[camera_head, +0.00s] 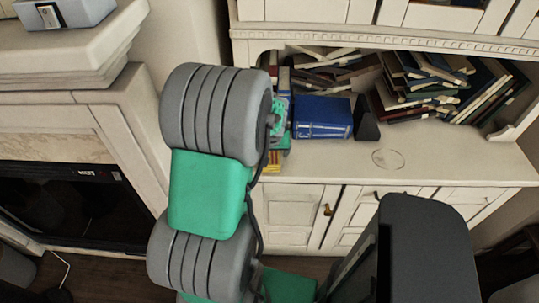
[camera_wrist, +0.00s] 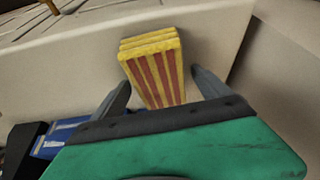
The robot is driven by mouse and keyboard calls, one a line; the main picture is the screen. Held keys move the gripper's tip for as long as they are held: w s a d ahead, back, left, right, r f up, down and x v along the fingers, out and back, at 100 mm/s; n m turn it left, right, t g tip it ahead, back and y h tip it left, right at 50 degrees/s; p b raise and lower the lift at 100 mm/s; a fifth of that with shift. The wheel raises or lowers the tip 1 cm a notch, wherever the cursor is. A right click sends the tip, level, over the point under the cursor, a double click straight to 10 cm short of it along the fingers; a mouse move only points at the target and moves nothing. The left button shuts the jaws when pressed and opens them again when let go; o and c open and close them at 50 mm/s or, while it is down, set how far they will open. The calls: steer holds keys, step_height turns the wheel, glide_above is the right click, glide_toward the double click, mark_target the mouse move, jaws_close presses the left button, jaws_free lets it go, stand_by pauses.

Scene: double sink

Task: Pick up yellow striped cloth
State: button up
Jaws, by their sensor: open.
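The yellow striped cloth (camera_wrist: 155,70) is a folded, layered block with yellow and red stripes. It lies on the cream shelf surface in the wrist view. In the head view only a small yellow and red part of it (camera_head: 273,164) shows beside my arm. My gripper (camera_wrist: 161,80) is open, with one finger on each side of the cloth in the picture. Its palm side hides the cloth's lower end. I cannot tell whether the fingers touch it. In the head view my arm mostly hides the gripper.
A blue box (camera_head: 322,117) stands just right of my gripper, with a dark wedge-shaped object (camera_head: 366,120) beside it. Piled books (camera_head: 440,85) fill the back of the cabinet niche. The shelf board (camera_head: 460,160) is clear at the front right.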

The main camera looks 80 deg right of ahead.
steer(key=shift+f, duration=0.15)
steer(key=c, duration=1.4)
steer(key=shift+c, duration=0.2)
steer(key=shift+r, duration=0.7)
step_height(320, 180, up, 2)
steer(key=shift+d+b, duration=0.1)
steer(key=shift+b, duration=0.2)
steer(key=s+a+r, duration=0.1)
steer(key=r, duration=0.1)
steer(key=s+a+r, duration=0.1)
steer(key=a+r, duration=0.1)
steer(key=s+a+r, duration=0.1)
steer(key=a+r, duration=0.1)
steer(key=shift+s+r, duration=0.15)
steer(key=shift+r, duration=0.2)
steer(key=s+a+r+b, duration=0.1)
steer(key=s+a+r, duration=0.2)
steer(key=a, duration=0.4)
steer(key=shift+s+r, duration=0.2)
steer(key=shift+s, duration=0.45)
